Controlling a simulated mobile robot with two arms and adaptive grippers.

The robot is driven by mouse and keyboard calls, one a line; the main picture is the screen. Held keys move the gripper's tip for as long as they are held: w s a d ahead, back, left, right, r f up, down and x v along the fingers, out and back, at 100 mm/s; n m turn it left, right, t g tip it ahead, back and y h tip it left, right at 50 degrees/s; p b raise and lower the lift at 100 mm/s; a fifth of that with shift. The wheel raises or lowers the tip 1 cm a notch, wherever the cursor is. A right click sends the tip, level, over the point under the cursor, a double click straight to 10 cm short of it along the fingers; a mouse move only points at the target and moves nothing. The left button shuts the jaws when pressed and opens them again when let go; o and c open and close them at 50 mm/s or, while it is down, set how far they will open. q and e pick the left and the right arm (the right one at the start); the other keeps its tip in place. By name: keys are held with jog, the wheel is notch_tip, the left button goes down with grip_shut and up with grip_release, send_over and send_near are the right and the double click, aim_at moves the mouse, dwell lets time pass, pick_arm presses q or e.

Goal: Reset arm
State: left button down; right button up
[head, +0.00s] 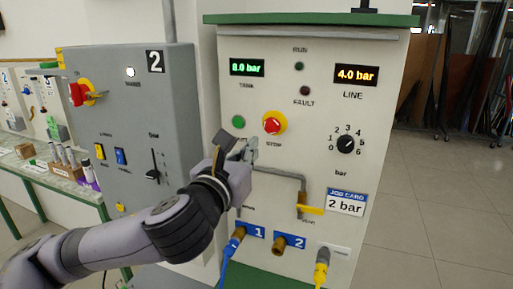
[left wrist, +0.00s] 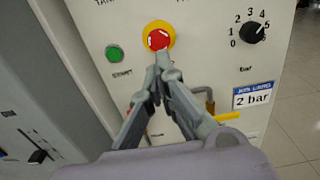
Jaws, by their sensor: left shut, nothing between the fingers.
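My left arm comes in from the lower left in the head view. Its gripper (head: 250,148) is in front of the white panel, just below the red stop button (head: 273,123) in the picture. In the left wrist view the left gripper (left wrist: 162,62) has its fingertips together with nothing between them. The tips overlap the lower edge of the red button (left wrist: 158,39); I cannot tell whether they touch it. My right gripper is not in view.
The panel has a dial (head: 346,144), a yellow valve handle (head: 310,210), a job card (head: 346,203) reading 2 bar, and a line display (head: 356,75) reading 4.0 bar. A blue hose (head: 229,257) hangs below. A grey cabinet (head: 130,130) stands left; floor is clear right.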

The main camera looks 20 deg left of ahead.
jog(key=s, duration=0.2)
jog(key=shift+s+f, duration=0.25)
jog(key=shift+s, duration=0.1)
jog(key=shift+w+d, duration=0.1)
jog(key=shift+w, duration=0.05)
